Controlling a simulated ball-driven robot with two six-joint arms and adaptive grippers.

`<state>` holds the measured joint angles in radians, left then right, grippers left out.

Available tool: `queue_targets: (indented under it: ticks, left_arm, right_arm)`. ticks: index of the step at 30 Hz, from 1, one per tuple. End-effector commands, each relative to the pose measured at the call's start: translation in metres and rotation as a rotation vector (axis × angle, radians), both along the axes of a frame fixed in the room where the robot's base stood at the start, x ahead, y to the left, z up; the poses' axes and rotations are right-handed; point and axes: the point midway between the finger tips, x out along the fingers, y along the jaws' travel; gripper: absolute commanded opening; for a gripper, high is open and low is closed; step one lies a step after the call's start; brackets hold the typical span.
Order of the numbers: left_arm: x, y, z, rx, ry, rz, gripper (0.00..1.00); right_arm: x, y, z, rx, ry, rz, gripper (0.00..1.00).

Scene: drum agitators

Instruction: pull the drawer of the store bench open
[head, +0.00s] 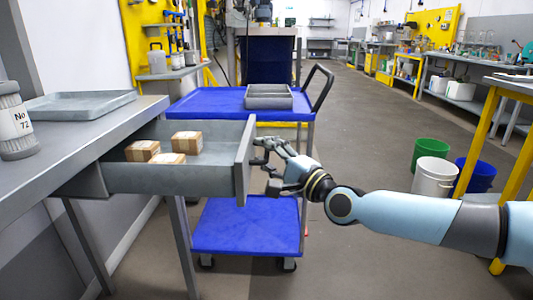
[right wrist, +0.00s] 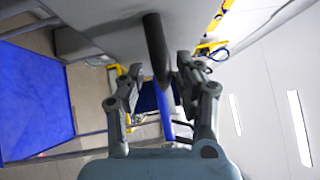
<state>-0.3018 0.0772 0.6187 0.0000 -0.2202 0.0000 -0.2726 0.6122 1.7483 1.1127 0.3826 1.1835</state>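The store bench (head: 60,125) stands at the left, and its grey drawer (head: 170,180) is pulled well out, showing its inside. The drawer's front panel (head: 245,160) faces right, with a dark bar handle (head: 259,160) on its outer side. My right gripper (head: 268,163) is at this handle, coming from the right. In the right wrist view the handle (right wrist: 155,45) runs between the two fingers of the gripper (right wrist: 160,80), with gaps visible beside it; the fingers look open. My left gripper is not in view.
Several small cardboard boxes (head: 187,142) lie in the drawer. A grey tray (head: 80,104) and a labelled grey container (head: 14,122) stand on the bench. A blue trolley (head: 210,103) stands close behind the drawer. Buckets (head: 433,178) stand at the right; the floor between is clear.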

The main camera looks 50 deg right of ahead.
Motion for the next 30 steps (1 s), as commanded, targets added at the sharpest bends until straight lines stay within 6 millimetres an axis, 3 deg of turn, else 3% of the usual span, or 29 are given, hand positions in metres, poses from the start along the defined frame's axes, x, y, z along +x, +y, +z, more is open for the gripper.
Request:
queue_targets:
  ticks: [8,21,30]
  left_arm:
    - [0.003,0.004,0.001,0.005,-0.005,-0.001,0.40]
    - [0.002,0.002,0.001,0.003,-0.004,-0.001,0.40]
    - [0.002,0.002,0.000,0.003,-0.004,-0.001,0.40]
  right_arm:
    - [-0.010,0.001,-0.001,-0.003,0.000,0.002,0.34]
    - [-0.099,0.009,-0.012,-0.001,0.002,0.001,0.34]
    - [-0.119,0.011,-0.014,-0.001,-0.001,0.001,0.34]
